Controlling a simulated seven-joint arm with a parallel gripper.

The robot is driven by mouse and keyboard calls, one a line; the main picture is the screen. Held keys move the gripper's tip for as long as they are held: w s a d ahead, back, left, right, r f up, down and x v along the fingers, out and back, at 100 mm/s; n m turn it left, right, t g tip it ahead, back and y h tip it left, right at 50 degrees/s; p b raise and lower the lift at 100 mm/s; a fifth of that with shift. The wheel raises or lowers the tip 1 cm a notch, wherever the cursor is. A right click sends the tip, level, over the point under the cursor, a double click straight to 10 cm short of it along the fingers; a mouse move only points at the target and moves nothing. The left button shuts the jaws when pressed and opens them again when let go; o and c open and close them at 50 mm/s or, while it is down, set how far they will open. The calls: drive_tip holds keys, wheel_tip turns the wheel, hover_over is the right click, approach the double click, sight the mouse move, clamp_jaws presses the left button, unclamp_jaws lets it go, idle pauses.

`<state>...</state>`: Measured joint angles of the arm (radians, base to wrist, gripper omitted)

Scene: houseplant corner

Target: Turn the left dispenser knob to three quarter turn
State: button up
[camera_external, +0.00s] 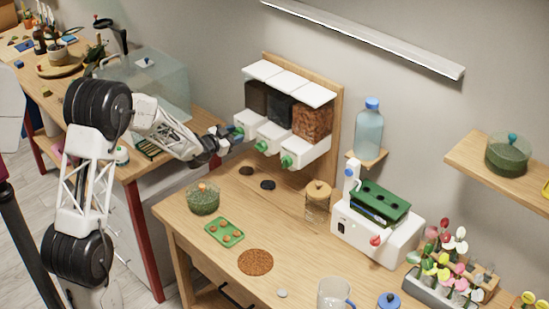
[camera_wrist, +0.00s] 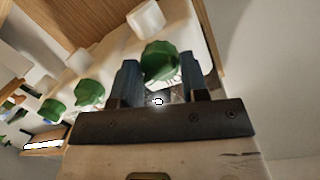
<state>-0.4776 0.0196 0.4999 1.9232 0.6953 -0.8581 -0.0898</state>
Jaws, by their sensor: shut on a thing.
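The three-part dispenser (camera_external: 270,131) hangs on a wooden backboard, with a row of green knobs on its white fronts. My gripper (camera_external: 229,133) is at the left unit in the external view, where it partly hides the left green knob (camera_external: 237,132). In the wrist view, this ribbed knob (camera_wrist: 160,60) sits between the two blue-grey fingers of my gripper (camera_wrist: 159,67), which is shut on it. The middle knob (camera_external: 261,146) and right knob (camera_external: 287,161) are free. They also show as the middle knob (camera_wrist: 90,93) and right knob (camera_wrist: 51,110) in the wrist view. The knob's turn angle cannot be read.
Below the dispenser, two dark stones (camera_external: 267,185) and a lidded glass jar (camera_external: 317,203) stand on the wooden table (camera_external: 210,258). A blue-capped bottle (camera_external: 369,132) is on a small shelf to the right. A clear bluish box (camera_external: 150,78) stands behind my arm.

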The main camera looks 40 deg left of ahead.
drive_tip(key=m, duration=0.4)
drive_tip(key=shift+d+y, duration=0.1)
drive_tip(key=shift+y, duration=0.3)
drive_tip(key=m+y, duration=0.1)
drive_tip(key=m, duration=0.7)
drive_tip(key=shift+d+t+y, duration=0.1)
drive_tip(key=shift+t+y, duration=0.2)
drive_tip(key=m, duration=0.4)
drive_tip(key=shift+f, duration=0.1)
drive_tip(key=m, duration=0.5)
drive_tip(key=shift+t, duration=0.4)
drive_tip(key=m+t, duration=0.1)
drive_tip(key=m, duration=0.8)
drive_tip(key=shift+f+m, duration=0.15)
drive_tip(key=shift+m, duration=0.25)
drive_tip(key=shift+m+h, duration=0.6)
drive_tip(key=shift+m, duration=1.9)
